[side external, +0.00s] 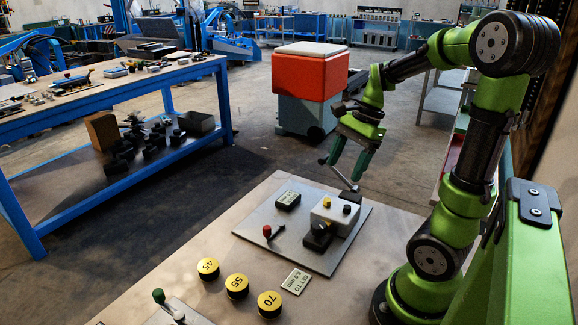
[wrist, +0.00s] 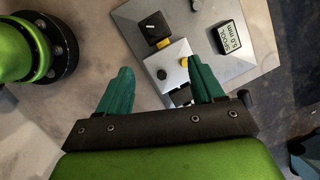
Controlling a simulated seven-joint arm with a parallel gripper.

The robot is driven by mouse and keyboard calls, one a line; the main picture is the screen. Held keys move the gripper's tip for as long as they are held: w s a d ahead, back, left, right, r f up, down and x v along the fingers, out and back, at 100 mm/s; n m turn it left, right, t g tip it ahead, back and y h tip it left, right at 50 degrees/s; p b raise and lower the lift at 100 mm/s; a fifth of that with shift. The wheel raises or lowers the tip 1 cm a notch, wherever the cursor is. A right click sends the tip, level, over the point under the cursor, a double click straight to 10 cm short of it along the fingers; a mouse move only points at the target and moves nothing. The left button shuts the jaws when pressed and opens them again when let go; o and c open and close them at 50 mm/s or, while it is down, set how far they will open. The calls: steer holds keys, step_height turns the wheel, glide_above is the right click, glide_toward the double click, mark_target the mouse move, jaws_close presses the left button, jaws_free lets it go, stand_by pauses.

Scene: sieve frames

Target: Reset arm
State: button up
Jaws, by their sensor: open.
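My gripper (side external: 346,170) is open and empty, held above a grey plate (side external: 262,220) on the bench. Its two green fingers are spread apart in the wrist view (wrist: 160,66). Below it on the plate stands a white box (side external: 334,215) with a yellow knob and a black knob on top; it also shows between the fingers in the wrist view (wrist: 172,73). A black block with a dial (side external: 317,236) sits at the box's front. A thin silver bar (side external: 343,178) shows beneath the fingers; I cannot tell what it joins.
A red-knobbed lever (side external: 268,232) and a black label block (side external: 288,200) share the plate. Yellow-topped discs marked 45 (side external: 208,268), 55 (side external: 237,286) and 70 (side external: 270,304) lie in front, beside a "SET TO" card (side external: 297,281). A green-knobbed lever (side external: 159,297) stands lower left.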

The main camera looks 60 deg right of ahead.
steer(key=a+r+n+t, duration=0.2)
steer(key=a+n, duration=0.6)
steer(key=a, duration=0.1)
steer(key=a+r+n+t+h, duration=0.1)
steer(key=a+r+n+t, duration=0.1)
steer(key=a+n, duration=0.7)
steer(key=shift+a+r+t, duration=0.4)
steer(key=shift+a+r, duration=0.2)
steer(key=shift+a, duration=0.15)
steer(key=shift+w, duration=0.1)
steer(key=shift+c, duration=0.3)
